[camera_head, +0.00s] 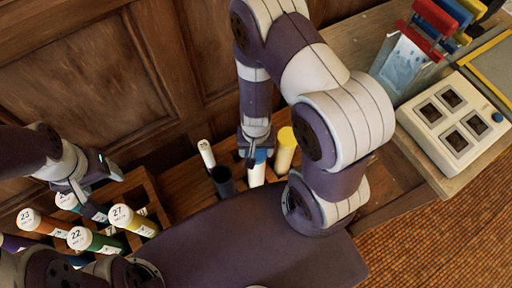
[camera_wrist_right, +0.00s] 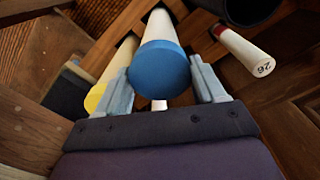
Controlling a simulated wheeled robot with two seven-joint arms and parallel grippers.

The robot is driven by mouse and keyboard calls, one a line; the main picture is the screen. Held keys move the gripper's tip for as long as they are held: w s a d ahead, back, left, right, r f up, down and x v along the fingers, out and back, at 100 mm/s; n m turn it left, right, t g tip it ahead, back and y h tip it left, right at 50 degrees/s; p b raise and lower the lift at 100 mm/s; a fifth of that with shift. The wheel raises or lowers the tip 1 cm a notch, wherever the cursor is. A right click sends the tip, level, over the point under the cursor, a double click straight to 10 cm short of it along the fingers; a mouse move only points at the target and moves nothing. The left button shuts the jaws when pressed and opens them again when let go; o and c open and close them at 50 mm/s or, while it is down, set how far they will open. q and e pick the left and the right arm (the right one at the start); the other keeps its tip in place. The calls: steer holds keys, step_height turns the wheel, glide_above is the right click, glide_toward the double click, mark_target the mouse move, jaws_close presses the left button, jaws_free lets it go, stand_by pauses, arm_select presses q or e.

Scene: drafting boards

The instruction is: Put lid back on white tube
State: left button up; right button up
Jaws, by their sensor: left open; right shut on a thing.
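The white tube (camera_head: 257,177) stands upright in the wooden rack, and its upper part also shows in the right wrist view (camera_wrist_right: 161,24). The blue lid (camera_head: 259,156) is at the tube's top end and in line with it; I cannot tell how far down it sits. In the right wrist view the round blue lid (camera_wrist_right: 158,66) lies between the two pale fingers. My right gripper (camera_head: 254,155) is shut on the blue lid from above. My left gripper (camera_head: 102,188) is open and empty over the numbered tubes at the left.
A yellow tube (camera_head: 285,149) stands just right of the white tube. A dark open tube (camera_head: 223,183) and a slim white tube with red (camera_head: 206,153) stand to its left. Several numbered tubes (camera_head: 80,238) fill the left rack. A white switch box (camera_head: 452,121) sits on the right table.

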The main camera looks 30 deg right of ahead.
steer(key=o, duration=1.1)
steer(key=shift+r, duration=0.15)
step_height(320, 180, up, 7)
steer(key=p, duration=0.7)
jaws_close()
